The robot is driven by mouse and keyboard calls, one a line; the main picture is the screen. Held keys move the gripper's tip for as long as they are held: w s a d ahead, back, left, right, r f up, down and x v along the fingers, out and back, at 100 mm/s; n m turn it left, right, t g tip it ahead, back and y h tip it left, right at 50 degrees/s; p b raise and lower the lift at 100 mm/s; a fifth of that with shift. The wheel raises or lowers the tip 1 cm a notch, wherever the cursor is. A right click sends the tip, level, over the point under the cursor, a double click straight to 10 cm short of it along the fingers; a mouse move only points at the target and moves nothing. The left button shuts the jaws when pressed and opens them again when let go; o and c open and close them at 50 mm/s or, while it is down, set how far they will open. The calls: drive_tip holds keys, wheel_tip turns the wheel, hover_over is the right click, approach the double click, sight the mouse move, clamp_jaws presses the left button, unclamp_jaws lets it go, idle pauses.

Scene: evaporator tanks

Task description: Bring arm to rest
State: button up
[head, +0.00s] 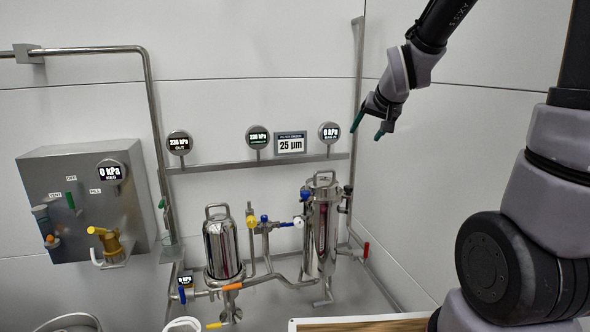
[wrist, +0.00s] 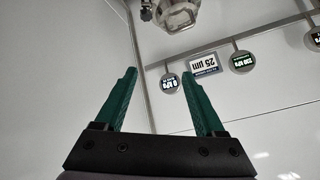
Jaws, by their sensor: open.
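My gripper (head: 368,127) is raised at the upper right of the head view, beside the back corner of the room. Its two green fingers point down and to the left. In the wrist view my gripper (wrist: 160,80) shows both green fingers spread apart with nothing between them. It is open, empty and clear of the equipment. My arm comes in from the right side of the head view, with its lower links at the right edge.
Two steel filter vessels (head: 222,248) (head: 323,225) with coloured valves stand below. Round gauges (head: 329,132) and a 25 µm display (head: 291,143) sit on a rail. A grey panel box (head: 85,200) is at left. The right wall (head: 480,120) is bare.

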drive_tip(key=s+d+r, duration=0.1)
drive_tip(key=s+r, duration=0.1)
drive_tip(key=s, duration=0.5)
drive_tip(key=s+d+r+g, duration=0.1)
drive_tip(key=s+r, duration=0.2)
drive_tip(key=s, duration=0.4)
drive_tip(key=s+d+r+m+g, duration=0.1)
drive_tip(key=s+r, duration=0.1)
drive_tip(key=s, duration=0.5)
drive_tip(key=shift+s+d+r+y, duration=0.25)
drive_tip(key=shift+s+r+y, duration=0.1)
drive_tip(key=shift+r+y, duration=0.05)
